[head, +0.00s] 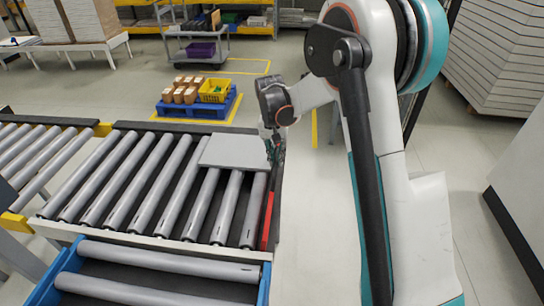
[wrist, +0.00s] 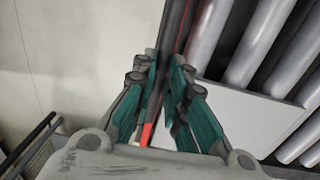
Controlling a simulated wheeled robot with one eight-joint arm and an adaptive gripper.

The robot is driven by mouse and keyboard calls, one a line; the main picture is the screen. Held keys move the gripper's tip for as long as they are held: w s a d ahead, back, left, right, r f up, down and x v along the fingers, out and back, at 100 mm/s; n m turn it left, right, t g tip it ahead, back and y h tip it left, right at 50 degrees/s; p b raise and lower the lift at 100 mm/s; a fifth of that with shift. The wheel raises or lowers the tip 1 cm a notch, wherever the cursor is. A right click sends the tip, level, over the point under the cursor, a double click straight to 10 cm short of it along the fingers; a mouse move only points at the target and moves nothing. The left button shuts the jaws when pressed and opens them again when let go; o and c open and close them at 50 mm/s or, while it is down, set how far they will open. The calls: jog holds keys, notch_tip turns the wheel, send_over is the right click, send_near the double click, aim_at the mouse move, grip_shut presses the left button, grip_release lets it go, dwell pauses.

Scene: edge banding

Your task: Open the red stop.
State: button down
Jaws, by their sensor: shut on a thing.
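The red stop (head: 267,220) is a narrow red bar along the right end of the roller conveyor. It runs away from the camera, and its far part is hidden behind my gripper. My gripper (head: 274,156) is at the far part of the stop, beside the grey panel (head: 234,152) that lies on the rollers. In the wrist view the teal-sided fingers of my gripper (wrist: 170,68) stand on both sides of the stop, shut on it. Red of the stop (wrist: 147,134) shows between the fingers. The exact contact is partly hidden by the fingers.
The roller conveyor (head: 125,178) fills the left, with a blue-sided roller section (head: 265,285) in front. A blue pallet (head: 205,106) with boxes and a yellow crate stands behind. White stacked boards (head: 510,55) stand at the upper right.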

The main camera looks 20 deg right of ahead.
jog(key=s+d+f+t+y+b, duration=0.3)
jog(key=s+d+f+y+b, duration=0.2)
jog(key=d+f+y+b, duration=0.4)
jog(key=shift+s+d+f+t+b, duration=0.25)
jog(key=shift+d+f+b, duration=0.5)
jog(key=shift+d, duration=1.3)
jog(key=shift+f, duration=0.1)
jog(key=c, duration=1.6)
grip_release()
jog(key=shift+d, duration=0.1)
jog(key=v, duration=1.2)
